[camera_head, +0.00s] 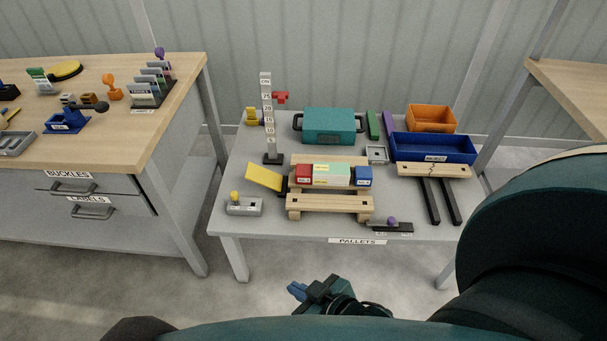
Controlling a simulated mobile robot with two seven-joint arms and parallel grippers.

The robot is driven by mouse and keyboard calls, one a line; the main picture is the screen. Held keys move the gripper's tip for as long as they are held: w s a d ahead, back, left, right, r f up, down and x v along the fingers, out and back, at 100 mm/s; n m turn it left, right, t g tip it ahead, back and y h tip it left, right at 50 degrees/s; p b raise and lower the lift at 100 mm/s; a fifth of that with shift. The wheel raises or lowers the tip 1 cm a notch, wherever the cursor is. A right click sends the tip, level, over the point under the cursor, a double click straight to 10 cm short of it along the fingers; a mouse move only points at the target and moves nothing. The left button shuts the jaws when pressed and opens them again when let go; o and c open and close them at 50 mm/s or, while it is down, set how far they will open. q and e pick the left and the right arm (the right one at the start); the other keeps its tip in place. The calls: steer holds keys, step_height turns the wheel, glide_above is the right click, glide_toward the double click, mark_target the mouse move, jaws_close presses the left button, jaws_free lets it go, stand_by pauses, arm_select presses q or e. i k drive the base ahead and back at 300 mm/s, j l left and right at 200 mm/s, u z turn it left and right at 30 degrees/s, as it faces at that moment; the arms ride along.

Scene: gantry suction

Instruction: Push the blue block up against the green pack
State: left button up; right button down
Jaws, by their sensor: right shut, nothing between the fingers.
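The blue block (364,176) is at the right end of a row on a wooden pallet (329,203) on the grey table. The pale green pack (332,175) is just left of it, in the middle of the row. The two look very close; I cannot tell whether they touch. A red block (304,174) is at the left end of the row. My right gripper (298,289) is shut and empty, low in front of the table and well apart from the blocks. My left gripper is not in view.
A ruled post (267,120) stands behind the pallet on the left. A teal case (329,126) lies behind it. A small purple-knobbed item (391,224) lies at the front edge.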

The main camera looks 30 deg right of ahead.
mark_target(363, 176)
steer(key=z, duration=1.4)
